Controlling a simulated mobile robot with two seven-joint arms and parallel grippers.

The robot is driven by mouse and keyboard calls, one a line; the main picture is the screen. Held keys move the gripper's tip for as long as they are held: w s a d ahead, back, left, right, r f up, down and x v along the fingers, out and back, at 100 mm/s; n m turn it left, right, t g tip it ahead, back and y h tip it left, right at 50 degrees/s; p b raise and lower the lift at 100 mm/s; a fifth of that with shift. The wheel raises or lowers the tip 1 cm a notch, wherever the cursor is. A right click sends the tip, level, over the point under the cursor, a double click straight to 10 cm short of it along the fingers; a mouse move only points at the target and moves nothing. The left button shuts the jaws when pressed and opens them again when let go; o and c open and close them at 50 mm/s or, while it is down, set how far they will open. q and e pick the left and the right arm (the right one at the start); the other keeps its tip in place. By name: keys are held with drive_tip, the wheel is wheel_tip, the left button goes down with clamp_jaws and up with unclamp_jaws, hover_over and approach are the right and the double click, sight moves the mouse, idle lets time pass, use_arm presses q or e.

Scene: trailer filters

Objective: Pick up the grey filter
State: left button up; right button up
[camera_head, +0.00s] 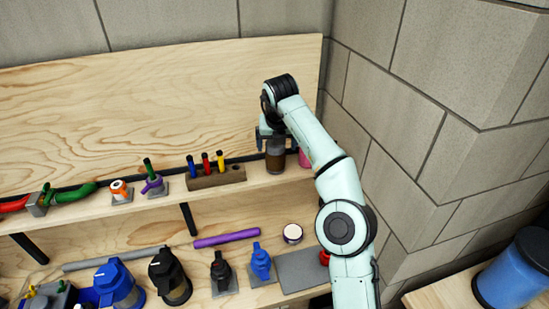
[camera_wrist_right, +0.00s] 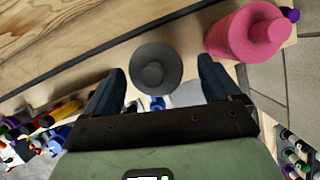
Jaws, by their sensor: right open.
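The grey filter (camera_wrist_right: 155,70) shows from above in the wrist view as a round dark-grey body with a small raised centre. In the head view it is the dark, brownish-looking cylinder (camera_head: 275,158) standing upright at the right end of the upper shelf. My right gripper (camera_head: 271,134) is at its top. In the wrist view the right gripper (camera_wrist_right: 162,76) is open, with one finger to each side of the filter and gaps showing. The head view partly hides the filter's top behind the gripper. My left gripper is not in view.
A pink filter (camera_wrist_right: 247,32) stands close on the right; it partly shows in the head view (camera_head: 304,158). A wooden block (camera_head: 215,178) with coloured pegs sits left on the upper shelf (camera_head: 262,187). A plywood back (camera_head: 160,105) and block wall (camera_head: 375,150) bound the space.

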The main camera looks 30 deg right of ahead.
drive_tip(key=x, duration=0.3)
drive_tip(key=shift+a, duration=0.35)
drive_tip(key=shift+d+f, duration=0.1)
drive_tip(key=shift+d, duration=0.1)
drive_tip(key=shift+w, duration=0.1)
drive_tip(key=c, duration=1.1)
